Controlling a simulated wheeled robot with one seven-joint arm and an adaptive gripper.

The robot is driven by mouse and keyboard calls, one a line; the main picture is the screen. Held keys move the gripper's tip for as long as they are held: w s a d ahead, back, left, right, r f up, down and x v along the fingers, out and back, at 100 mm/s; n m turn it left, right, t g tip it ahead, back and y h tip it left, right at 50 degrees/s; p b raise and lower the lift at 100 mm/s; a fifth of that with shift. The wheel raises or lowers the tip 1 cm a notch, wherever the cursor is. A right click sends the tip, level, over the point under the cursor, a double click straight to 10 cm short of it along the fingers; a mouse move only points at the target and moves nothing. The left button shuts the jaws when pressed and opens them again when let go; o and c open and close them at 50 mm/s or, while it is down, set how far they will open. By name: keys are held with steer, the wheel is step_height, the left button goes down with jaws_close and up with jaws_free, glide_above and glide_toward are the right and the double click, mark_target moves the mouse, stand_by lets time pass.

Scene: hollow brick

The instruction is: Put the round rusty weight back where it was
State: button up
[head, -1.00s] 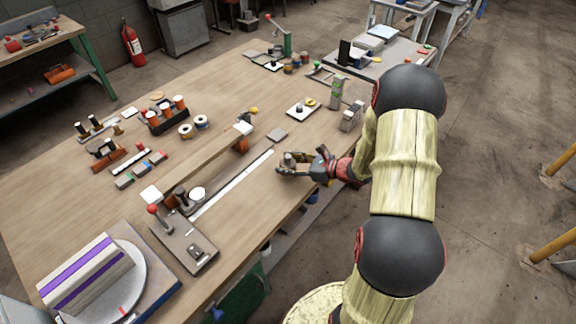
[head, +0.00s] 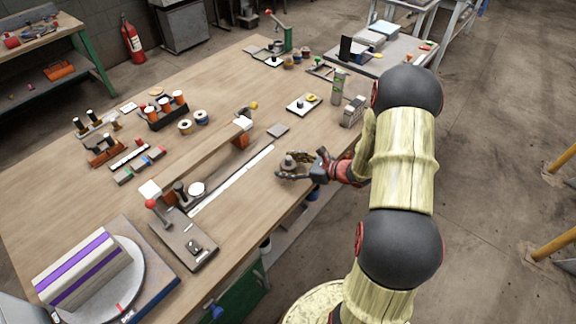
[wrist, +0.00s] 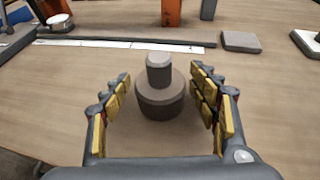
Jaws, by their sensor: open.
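The round weight (wrist: 160,105), a grey-brown disc with a narrower knob on top, stands upright on the wooden table. In the wrist view it sits between the spread fingers of my gripper (wrist: 160,110), with a gap on both sides. In the head view the weight (head: 288,163) is near the table's right edge, and my gripper (head: 292,170) reaches around it from the right. The fingers are open and do not appear to touch it.
A long white strip (head: 232,180) lies behind the weight. A flat grey block (head: 278,130) and a pale plate with a yellow piece (head: 312,98) lie farther back. A lever device (head: 185,238) stands toward the front. Bare wood surrounds the weight.

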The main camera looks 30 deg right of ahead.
steer(key=shift+r, duration=0.2)
steer(key=p+v, duration=0.4)
steer(key=v, duration=0.8)
steer(key=s+a+r+n+g, duration=0.35)
steer(key=a+r+n, duration=0.4)
steer(key=a, duration=0.25)
steer(key=s+a+r+n+g, duration=0.35)
steer(key=a+r+n, duration=0.25)
steer(key=a+n, duration=0.25)
steer(key=s+a+r+n+h, duration=0.1)
steer(key=s+r+n+h, duration=0.2)
steer(key=s+r+n, duration=0.2)
steer(key=s+a+r+n+t+h, duration=0.1)
steer(key=s+a+r+n+h, duration=0.1)
steer(key=s+r+n+h, duration=0.2)
step_height(320, 180, up, 4)
steer(key=s+n, duration=0.2)
steer(key=n, duration=0.2)
steer(key=shift+s+a+n, duration=0.25)
steer(key=shift+a+n, duration=0.1)
steer(key=shift+n, duration=0.05)
steer(key=shift+f, duration=0.1)
